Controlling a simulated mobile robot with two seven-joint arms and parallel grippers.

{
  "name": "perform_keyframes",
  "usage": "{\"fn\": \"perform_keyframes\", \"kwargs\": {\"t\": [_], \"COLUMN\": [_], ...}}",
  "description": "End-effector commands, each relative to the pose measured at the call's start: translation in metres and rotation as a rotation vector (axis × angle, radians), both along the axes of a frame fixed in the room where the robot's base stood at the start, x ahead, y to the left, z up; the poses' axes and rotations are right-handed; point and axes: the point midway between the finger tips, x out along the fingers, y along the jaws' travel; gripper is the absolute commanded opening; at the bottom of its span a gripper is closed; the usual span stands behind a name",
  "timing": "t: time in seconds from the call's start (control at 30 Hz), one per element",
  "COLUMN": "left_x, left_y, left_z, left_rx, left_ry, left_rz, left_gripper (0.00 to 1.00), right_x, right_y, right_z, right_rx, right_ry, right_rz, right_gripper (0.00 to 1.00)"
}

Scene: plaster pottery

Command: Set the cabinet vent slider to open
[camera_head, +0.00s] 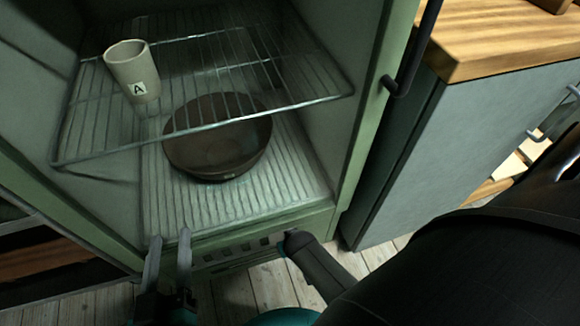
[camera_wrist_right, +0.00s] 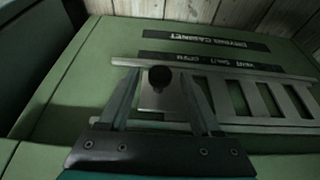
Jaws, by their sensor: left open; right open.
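The vent slider (camera_wrist_right: 152,101) is a light metal plate on the green front of the cabinet (camera_wrist_right: 85,75) in the right wrist view. Its round black knob (camera_wrist_right: 159,77) stands between the fingers of my right gripper (camera_wrist_right: 160,74), which is open with one finger on each side. I cannot tell whether either finger touches the knob. Dark slots (camera_wrist_right: 254,99) between metal bars lie to its right. Dark label strips with upside-down text sit behind it. In the head view, my left gripper (camera_head: 170,246) is open and empty before the cabinet's lower front edge.
The cabinet stands open in the head view. A pale cup (camera_head: 131,72) marked A stands on its wire shelf (camera_head: 250,112), and a dark brown bowl (camera_head: 217,138) sits below. A grey counter unit (camera_head: 470,135) with a wooden top stands to the right.

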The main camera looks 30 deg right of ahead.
Motion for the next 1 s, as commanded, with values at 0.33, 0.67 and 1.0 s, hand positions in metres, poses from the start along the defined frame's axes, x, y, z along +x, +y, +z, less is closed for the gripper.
{"fn": "perform_keyframes", "kwargs": {"t": [0.33, 0.67, 1.0], "left_x": [0.0000, -0.0001, -0.0001], "left_y": [0.0001, 0.0000, -0.0001], "left_z": [-0.0002, -0.0001, 0.0000], "left_rx": [0.000, 0.000, 0.000], "left_ry": [0.001, 0.001, 0.001], "left_rz": [0.000, 0.000, 0.000], "left_gripper": [0.50, 0.50, 0.50], "right_x": [-0.0001, -0.0003, -0.0004], "right_y": [-0.0002, -0.0001, -0.0001], "right_z": [0.0001, 0.0000, 0.0000], "right_rx": [0.000, 0.000, 0.000], "right_ry": [0.000, 0.000, 0.001], "right_rz": [0.000, 0.000, 0.000], "right_gripper": [0.42, 0.05, 0.00]}}
